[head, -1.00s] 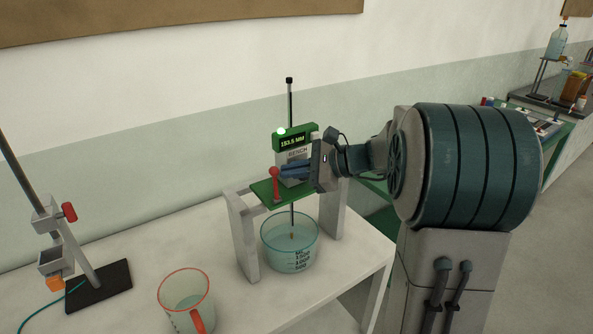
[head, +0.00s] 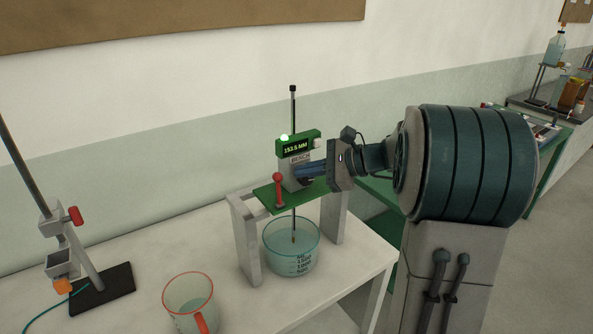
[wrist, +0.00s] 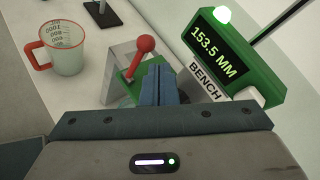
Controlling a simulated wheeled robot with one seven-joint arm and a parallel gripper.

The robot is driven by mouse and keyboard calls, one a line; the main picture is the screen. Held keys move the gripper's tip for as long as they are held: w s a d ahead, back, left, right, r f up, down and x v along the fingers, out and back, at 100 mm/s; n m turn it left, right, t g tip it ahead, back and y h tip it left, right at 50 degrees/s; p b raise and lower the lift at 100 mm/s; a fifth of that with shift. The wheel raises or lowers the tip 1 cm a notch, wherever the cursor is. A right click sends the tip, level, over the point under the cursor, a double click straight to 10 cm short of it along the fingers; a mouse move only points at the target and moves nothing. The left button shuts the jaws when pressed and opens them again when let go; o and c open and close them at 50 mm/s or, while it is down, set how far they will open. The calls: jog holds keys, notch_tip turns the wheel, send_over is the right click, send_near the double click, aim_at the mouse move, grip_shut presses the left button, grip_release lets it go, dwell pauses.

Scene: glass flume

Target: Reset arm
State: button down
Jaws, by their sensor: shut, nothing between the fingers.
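My gripper (head: 309,171) is shut and empty. In the head view its blue fingers point left, close in front of the body of the green bench gauge (head: 298,147), whose display reads 153.5 MM with a lit green lamp on top. In the wrist view my gripper (wrist: 158,84) sits to the right of and below the red ball-topped lever (wrist: 145,46), with the gauge (wrist: 232,60) on its right. The lever (head: 278,188) stands upright on the green plate. I cannot tell whether the fingers touch the gauge body.
A grey stand (head: 247,250) carries the plate over a glass beaker of liquid (head: 291,258), with a thin rod reaching down into it. A red-rimmed jug (head: 188,300) stands at the front. A clamp stand (head: 100,290) is at left. The table between them is clear.

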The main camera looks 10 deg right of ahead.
jog(key=d+r+b, duration=0.2)
jog(key=d+r, duration=0.4)
jog(key=d, duration=0.2)
jog(key=s+a+f+n+g+h, duration=0.2)
jog(key=s+a+f+n+h, duration=0.1)
jog(key=s+a, duration=0.25)
jog(key=s+a+f+n+g+h, duration=0.2)
jog(key=s+a+f+n, duration=0.15)
jog(key=s, duration=0.35)
jog(key=s+f+n+t+h, duration=0.1)
jog(key=s+f+n+h, duration=0.5)
jog(key=s+n, duration=0.5)
jog(key=shift+s+a+f+h, duration=0.2)
jog(key=shift+s+f+h, duration=0.2)
jog(key=shift+s+f, duration=0.9)
jog(key=shift+s+r+n, duration=0.1)
jog(key=shift+r+n, duration=0.1)
jog(key=shift+n, duration=0.05)
